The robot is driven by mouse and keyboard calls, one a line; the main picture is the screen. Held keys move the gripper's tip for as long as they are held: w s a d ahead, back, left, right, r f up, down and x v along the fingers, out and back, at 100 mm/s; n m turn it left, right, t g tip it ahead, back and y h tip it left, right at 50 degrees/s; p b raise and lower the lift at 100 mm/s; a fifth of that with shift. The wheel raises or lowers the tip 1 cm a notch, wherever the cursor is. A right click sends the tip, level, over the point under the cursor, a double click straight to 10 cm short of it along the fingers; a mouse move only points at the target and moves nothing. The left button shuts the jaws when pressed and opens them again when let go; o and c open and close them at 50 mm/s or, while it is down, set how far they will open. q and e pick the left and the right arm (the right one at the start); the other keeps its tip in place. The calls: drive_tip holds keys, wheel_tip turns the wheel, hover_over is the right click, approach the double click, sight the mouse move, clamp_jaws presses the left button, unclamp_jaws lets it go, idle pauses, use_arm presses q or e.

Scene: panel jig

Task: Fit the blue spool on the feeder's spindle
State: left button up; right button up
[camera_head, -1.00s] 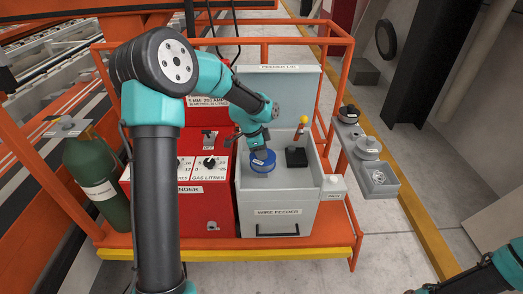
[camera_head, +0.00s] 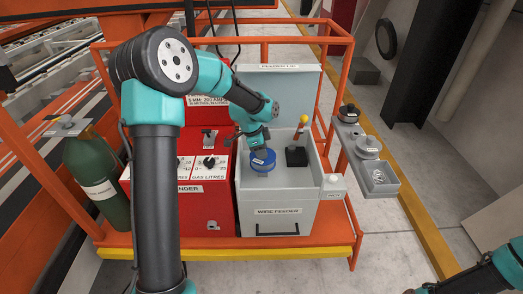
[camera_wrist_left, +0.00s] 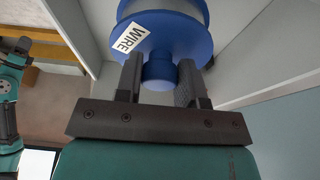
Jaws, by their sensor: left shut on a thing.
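The blue spool (camera_head: 262,161) is inside the open wire feeder (camera_head: 278,222), left of its middle. My left gripper (camera_head: 259,149) comes down from above and is shut on the spool. In the left wrist view, the two fingers of my left gripper (camera_wrist_left: 159,85) clasp the spool's blue hub. The flange of the blue spool (camera_wrist_left: 190,38) bears a white WIRE label, with pale wound wire beyond it. The spindle is hidden, so I cannot tell whether the spool is on it.
The feeder lid (camera_head: 279,85) stands open behind. A black block with a yellow-topped lever (camera_head: 297,155) stands inside, right of the spool. The red welder (camera_head: 204,190) adjoins on the left. A grey side shelf (camera_head: 364,152) holds small parts. Orange rails surround the cart.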

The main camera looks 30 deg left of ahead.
use_arm(q)
drive_tip(key=shift+f, duration=1.65)
drive_tip(key=o, duration=1.1)
drive_tip(key=shift+r, duration=0.1)
drive_tip(key=v, duration=1.7)
drive_tip(key=shift+s+a, duration=0.1)
drive_tip(key=shift+a, duration=0.05)
